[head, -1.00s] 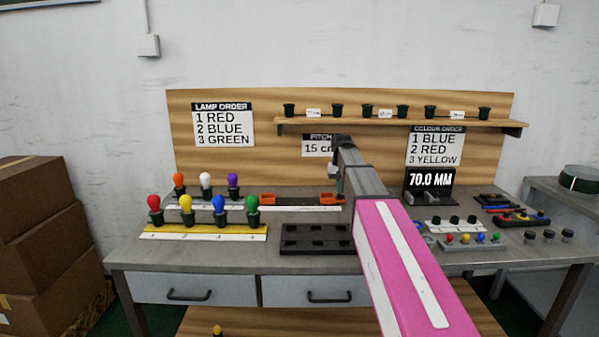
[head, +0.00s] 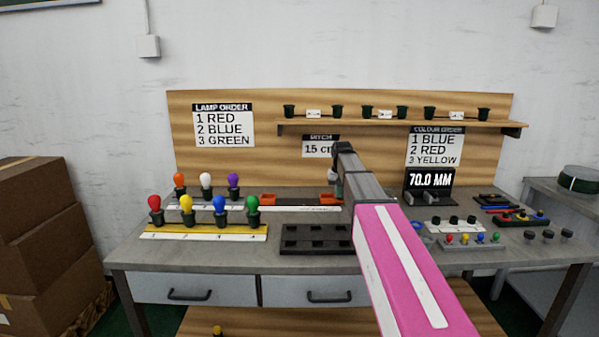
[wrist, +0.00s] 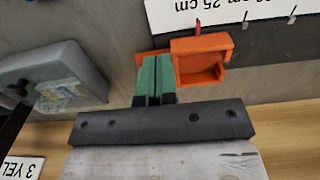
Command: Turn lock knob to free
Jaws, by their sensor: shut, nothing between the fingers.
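In the wrist view, my gripper (wrist: 153,98) is shut, its green finger pads together with nothing between them. The pads lie right beside an orange block (wrist: 203,62) and overlap a further orange part behind them. A small red pointer (wrist: 198,27) sticks out from the block towards a white scale strip (wrist: 235,8). I cannot make out the lock knob; it may be hidden by the fingers. In the head view, an orange block (head: 328,198) sits at the right end of the dark rail (head: 295,200), partly behind my arm. Another orange block (head: 268,199) sits further left.
Several coloured lamps (head: 219,204) stand left of the rail. A black tray (head: 316,240) with recesses lies in front. A display (head: 431,180) reading 70.0 MM stands to the right; its grey device (wrist: 58,80) is close by in the wrist view.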

